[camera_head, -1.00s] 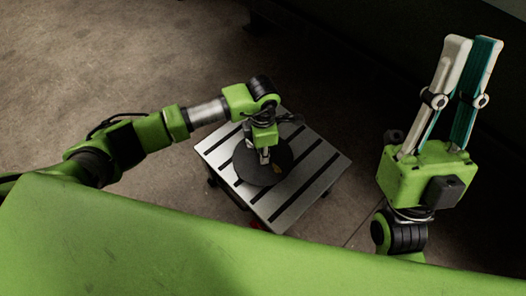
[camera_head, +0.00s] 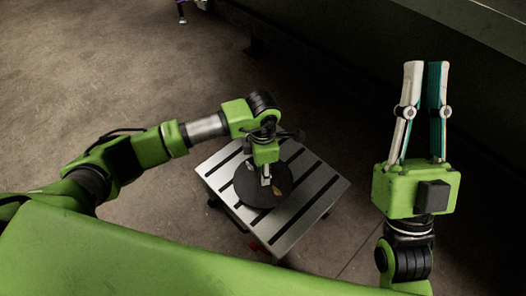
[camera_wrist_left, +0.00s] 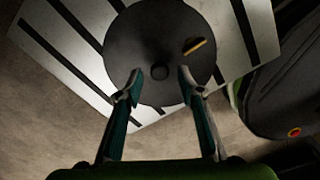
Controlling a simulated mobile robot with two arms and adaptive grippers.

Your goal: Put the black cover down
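The black cover (camera_head: 250,190) is a round dark disc with a small central knob. It appears to lie flat on the slotted metal table (camera_head: 322,186). In the left wrist view the cover (camera_wrist_left: 140,45) shows its knob and a small yellow-orange mark. My left gripper (camera_wrist_left: 160,84) is just over the cover, its fingers spread apart to either side of the knob with a gap to it. In the head view the left gripper (camera_head: 266,183) hides part of the cover. My right gripper (camera_head: 425,66) points up at the right, empty, with a narrow gap between its fingers.
Bare concrete floor (camera_head: 130,60) lies around the table. A dark long structure (camera_head: 350,50) runs along the back right. In the left wrist view a dark rounded body with a red-and-yellow button (camera_wrist_left: 294,132) is at the right.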

